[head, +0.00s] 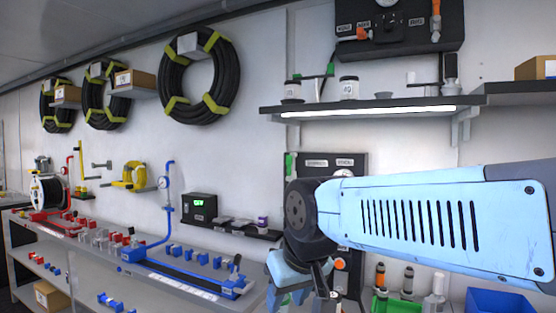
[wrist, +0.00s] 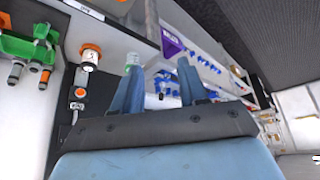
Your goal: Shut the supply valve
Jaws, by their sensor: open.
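A dark panel (head: 330,162) with small labels is on the wall behind my arm, which hides much of it. Below it, an orange-and-white fitting (head: 340,264) shows beside my gripper; I cannot tell if it is the supply valve. In the wrist view an orange-ringed fitting (wrist: 90,56) is left of the fingers, and a clear, green-tinted part (wrist: 132,60) shows at the left fingertip. My gripper (wrist: 158,78) has its two blue fingers apart with nothing seen between them. In the head view my gripper (head: 290,291) is low, partly cut off by the frame.
A shelf (head: 375,106) with jars is above my arm. A green tray (head: 395,304) with orange-and-black parts and a blue bin (head: 497,301) are at lower right. The left bench (head: 175,283) carries red and blue pipework. Coiled hoses (head: 200,75) hang on the wall.

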